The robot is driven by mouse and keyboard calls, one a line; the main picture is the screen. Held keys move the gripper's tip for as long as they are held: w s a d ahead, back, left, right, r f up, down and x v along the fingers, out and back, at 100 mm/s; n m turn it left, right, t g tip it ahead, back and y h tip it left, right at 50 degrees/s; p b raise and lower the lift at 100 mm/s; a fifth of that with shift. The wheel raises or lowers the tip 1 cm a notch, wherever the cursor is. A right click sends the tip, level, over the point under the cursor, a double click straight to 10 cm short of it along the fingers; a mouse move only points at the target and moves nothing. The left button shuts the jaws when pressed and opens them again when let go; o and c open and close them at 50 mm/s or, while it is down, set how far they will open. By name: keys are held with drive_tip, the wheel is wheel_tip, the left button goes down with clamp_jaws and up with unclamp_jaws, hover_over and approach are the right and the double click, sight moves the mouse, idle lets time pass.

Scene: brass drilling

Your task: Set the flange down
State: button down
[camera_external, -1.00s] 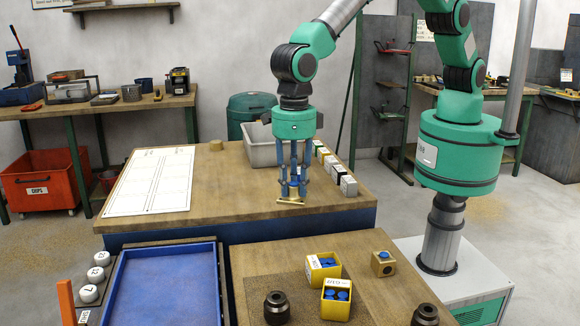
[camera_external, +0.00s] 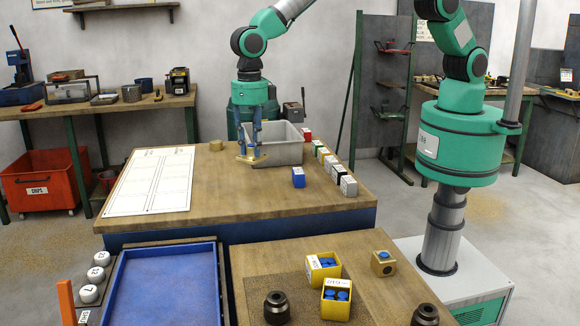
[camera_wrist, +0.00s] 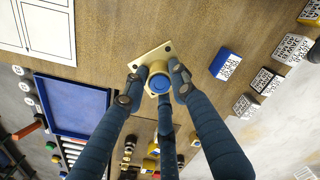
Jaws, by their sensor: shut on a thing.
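The flange (camera_external: 251,158) is a brass plate with bolt holes. In the wrist view the flange (camera_wrist: 143,56) has a raised round hub with a blue centre. My gripper (camera_external: 252,148) has its blue fingers shut around the hub; the gripper also shows in the wrist view (camera_wrist: 158,82). The flange hangs over the wooden bench top (camera_external: 190,213), just in front and left of a grey bin (camera_external: 283,154). I cannot tell whether the flange touches the bench.
A white printed sheet (camera_external: 150,182) lies at the bench's left. A blue block (camera_external: 298,178) stands to the right of the flange. Several labelled blocks (camera_external: 340,175) line the right edge. A small brass disc (camera_external: 216,146) lies at the back. The middle front of the bench is clear.

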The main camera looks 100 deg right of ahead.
drive_tip(key=shift+f, duration=3.05)
drive_tip(key=shift+f, duration=1.9)
drive_tip(key=shift+f, duration=0.1)
drive_tip(key=c, duration=1.4)
unclamp_jaws()
drive_tip(key=shift+f, duration=0.1)
wheel_tip(320, 180, up, 12)
drive_tip(key=shift+r, duration=0.15)
